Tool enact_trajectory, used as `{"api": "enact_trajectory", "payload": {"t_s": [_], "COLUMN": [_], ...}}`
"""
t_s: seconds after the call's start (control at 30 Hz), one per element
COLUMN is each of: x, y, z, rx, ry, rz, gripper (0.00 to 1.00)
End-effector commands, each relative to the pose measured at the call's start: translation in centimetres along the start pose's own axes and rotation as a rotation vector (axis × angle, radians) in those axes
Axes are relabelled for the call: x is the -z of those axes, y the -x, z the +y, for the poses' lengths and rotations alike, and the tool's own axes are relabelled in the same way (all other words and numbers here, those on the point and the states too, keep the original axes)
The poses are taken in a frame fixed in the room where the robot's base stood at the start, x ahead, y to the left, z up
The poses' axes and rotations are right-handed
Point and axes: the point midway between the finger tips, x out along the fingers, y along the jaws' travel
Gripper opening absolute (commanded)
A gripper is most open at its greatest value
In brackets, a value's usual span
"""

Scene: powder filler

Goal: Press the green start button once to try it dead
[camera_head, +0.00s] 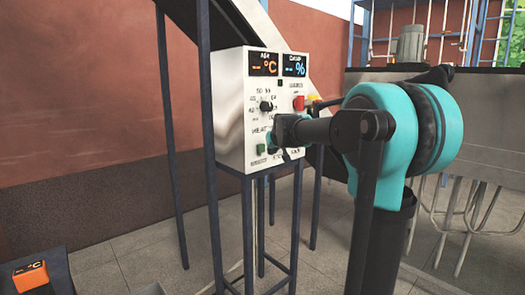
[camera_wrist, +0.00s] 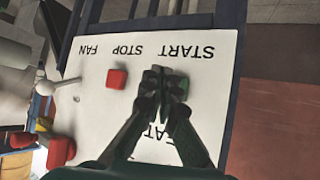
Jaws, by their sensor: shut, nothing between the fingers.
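The green start button (camera_head: 260,149) is low on the left of the white control panel's front in the head view. In the wrist view the green button (camera_wrist: 181,86) shows at the right edge of my fingertips, by the upside-down START label. My gripper (camera_wrist: 163,84) is shut and empty, its fingertips over the button and partly hiding it. I cannot tell whether they touch it. In the head view my gripper (camera_head: 273,135) reaches the panel from the right. The control panel (camera_head: 232,75) has two displays showing dashes with °C and %.
A red stop button (camera_wrist: 117,78) sits left of my fingertips in the wrist view. A dark knob (camera_head: 266,106) and a red control (camera_head: 298,103) are higher on the panel. Blue frame legs (camera_head: 210,110) stand close around the panel. An orange °C device (camera_head: 30,277) lies at lower left.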

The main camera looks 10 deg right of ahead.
Motion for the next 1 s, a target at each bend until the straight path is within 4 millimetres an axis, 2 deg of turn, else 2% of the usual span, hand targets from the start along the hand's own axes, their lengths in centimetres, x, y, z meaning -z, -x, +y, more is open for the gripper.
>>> {"api": "enact_trajectory", "payload": {"t_s": [0.33, 0.9, 1.0], "x": [-1.4, -1.5, -2.4], "y": [2.0, 2.0, 2.1], "z": [1.4, 1.4, 1.4], "rx": [0.0, 0.0, 0.0], "ry": [-0.001, 0.0, -0.001], "rz": [0.0, 0.0, -0.011], "gripper": [0.0, 0.0, 0.0]}}
